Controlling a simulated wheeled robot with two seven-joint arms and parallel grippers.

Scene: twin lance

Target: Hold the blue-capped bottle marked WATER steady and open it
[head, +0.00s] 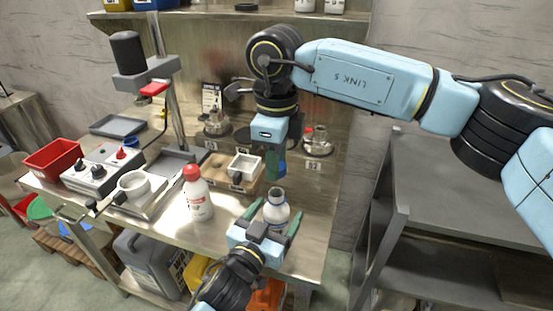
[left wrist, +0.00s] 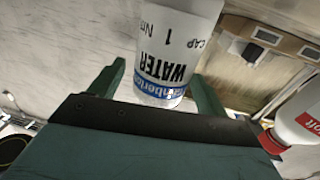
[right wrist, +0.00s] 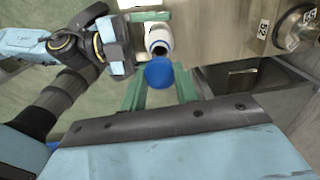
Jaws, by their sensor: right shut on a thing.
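The white bottle marked WATER (head: 277,206) stands upright near the bench's front right. Its label reads WATER in the left wrist view (left wrist: 165,68). Its neck shows a dark open mouth in the right wrist view (right wrist: 158,44), with no cap on it. My left gripper (head: 272,215) is open, its green fingers on either side of the bottle with gaps beside it. My right gripper (head: 278,165) points down above the bottle, shut on the blue cap (right wrist: 160,73). The cap is apart from the bottle.
A red-capped white bottle (head: 198,195) stands left of the WATER bottle. A wooden holder with a white square cup (head: 244,167) is behind. A control box (head: 103,170), white mug (head: 134,185) and red bin (head: 52,160) are farther left. A grey shelf unit (head: 460,200) stands right.

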